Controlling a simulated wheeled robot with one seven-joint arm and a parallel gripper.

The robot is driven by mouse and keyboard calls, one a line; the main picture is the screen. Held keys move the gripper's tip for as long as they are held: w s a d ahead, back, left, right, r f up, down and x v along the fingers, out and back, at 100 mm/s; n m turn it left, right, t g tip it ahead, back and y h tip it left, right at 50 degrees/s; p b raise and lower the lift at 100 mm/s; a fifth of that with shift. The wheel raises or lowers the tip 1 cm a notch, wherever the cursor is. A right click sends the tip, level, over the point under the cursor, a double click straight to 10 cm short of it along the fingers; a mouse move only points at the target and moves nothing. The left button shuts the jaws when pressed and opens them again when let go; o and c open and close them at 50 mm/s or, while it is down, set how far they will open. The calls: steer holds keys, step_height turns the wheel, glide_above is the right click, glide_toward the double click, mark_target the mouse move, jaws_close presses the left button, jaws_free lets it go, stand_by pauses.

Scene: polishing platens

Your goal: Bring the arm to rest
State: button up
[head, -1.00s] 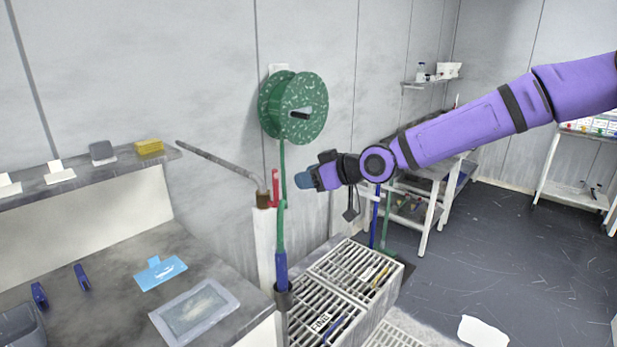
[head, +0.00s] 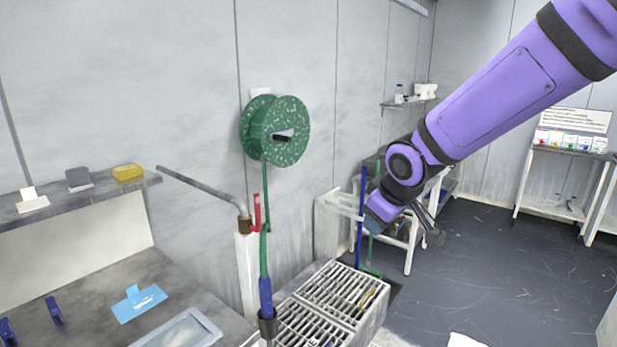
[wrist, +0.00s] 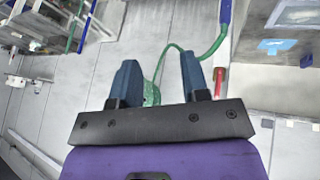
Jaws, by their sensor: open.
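My purple arm reaches in from the upper right of the head view. My gripper (head: 372,226) hangs at its lower end, in front of a white cart and right of the hose reel, partly hidden by my own wrist. In the wrist view my gripper (wrist: 158,82) shows two blue fingers spread apart with nothing between them. The green hose reel (head: 274,130) on the wall shows partly behind the fingers in the wrist view (wrist: 152,94).
A slatted grate rack (head: 338,292) stands below my gripper. A red-handled tap (head: 257,212) and pipe stand left of it. A grey bench with a blue dustpan-like piece (head: 138,302) lies at left. The dark floor (head: 480,255) at right is mostly open.

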steer(key=s+d+r+m, duration=0.3)
steer(key=s+d, duration=0.2)
steer(key=s, duration=0.3)
steer(key=s+d+r+m+h, duration=0.1)
steer(key=s+d+r+m, duration=0.2)
steer(key=s, duration=0.6)
steer(key=s+d+r+m, duration=0.2)
steer(key=s+d+r, duration=0.1)
steer(key=s+d, duration=0.5)
steer(key=shift+s+r+m+g, duration=0.35)
steer(key=shift+s+m+g, duration=0.05)
